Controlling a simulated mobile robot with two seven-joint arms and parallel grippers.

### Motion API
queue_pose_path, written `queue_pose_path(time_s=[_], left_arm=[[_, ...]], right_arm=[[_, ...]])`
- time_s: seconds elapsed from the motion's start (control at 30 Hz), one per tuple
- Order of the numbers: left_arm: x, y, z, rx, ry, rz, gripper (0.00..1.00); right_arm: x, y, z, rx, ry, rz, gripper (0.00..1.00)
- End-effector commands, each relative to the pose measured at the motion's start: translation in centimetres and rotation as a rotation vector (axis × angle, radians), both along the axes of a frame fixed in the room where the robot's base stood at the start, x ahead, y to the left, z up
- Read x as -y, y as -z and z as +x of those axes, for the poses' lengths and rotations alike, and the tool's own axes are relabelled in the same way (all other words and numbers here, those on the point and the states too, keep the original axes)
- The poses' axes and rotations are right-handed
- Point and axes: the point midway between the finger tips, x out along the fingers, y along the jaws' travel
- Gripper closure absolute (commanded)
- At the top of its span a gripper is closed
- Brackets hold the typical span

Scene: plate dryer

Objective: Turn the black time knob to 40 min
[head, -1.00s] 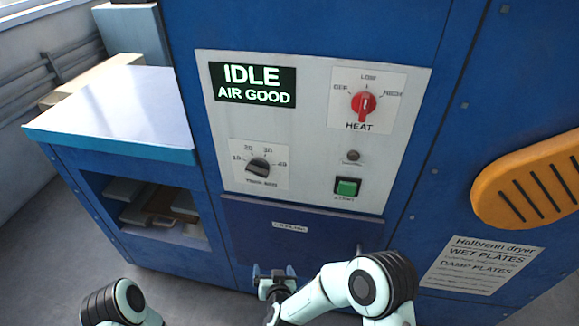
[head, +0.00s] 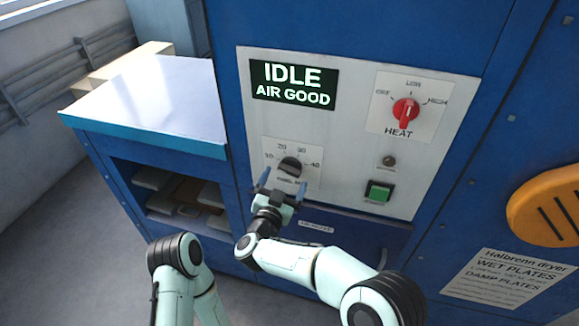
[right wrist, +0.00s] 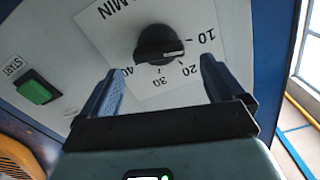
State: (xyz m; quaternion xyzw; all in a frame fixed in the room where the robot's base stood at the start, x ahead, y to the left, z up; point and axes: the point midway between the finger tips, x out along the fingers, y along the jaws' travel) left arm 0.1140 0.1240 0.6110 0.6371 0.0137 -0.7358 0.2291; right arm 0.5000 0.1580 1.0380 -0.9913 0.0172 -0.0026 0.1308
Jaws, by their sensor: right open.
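The black time knob (head: 290,166) sits on the pale control panel, on a white dial plate marked 10, 20, 30 and 40. In the right wrist view the knob (right wrist: 158,45) shows a white pointer line directed between 10 and 20. My right gripper (head: 282,184) is open and empty, just below and in front of the knob in the head view. In the right wrist view its two blue fingers (right wrist: 162,72) point at the dial with the knob beyond the gap between them; no contact shows. My left arm is partly visible at the lower left; its gripper is out of view.
The panel (head: 345,155) also holds a display (head: 293,85) reading IDLE, AIR GOOD, a red heat knob (head: 405,111) and a green start button (head: 379,191). A white-topped counter (head: 150,105) with an open shelf stands left. An orange slotted part (head: 550,208) is at right.

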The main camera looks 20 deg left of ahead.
Motion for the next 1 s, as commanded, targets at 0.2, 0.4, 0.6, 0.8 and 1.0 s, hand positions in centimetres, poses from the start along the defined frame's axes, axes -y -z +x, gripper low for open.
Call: queue_pose_path(time_s=[0.2,0.4,0.6,0.8,1.0], left_arm=[[0.0,-1.6,1.0,0.011,0.000,-0.001,0.57],[0.0,-2.0,1.3,0.014,-0.001,0.001,0.57],[0.0,-1.9,1.2,0.014,-0.001,0.001,0.57],[0.0,-1.9,1.2,0.014,-0.001,0.001,0.57],[0.0,-1.9,1.2,0.013,0.000,0.000,0.57]], right_arm=[[0.2,-0.2,3.6,0.002,0.001,0.000,0.04],[0.2,0.0,4.8,0.000,0.000,0.000,0.04],[0.2,0.1,4.9,-0.001,0.000,0.000,0.04],[0.2,0.1,4.8,-0.001,0.000,0.000,0.47],[0.2,0.1,4.8,-0.001,0.000,0.003,0.55]])
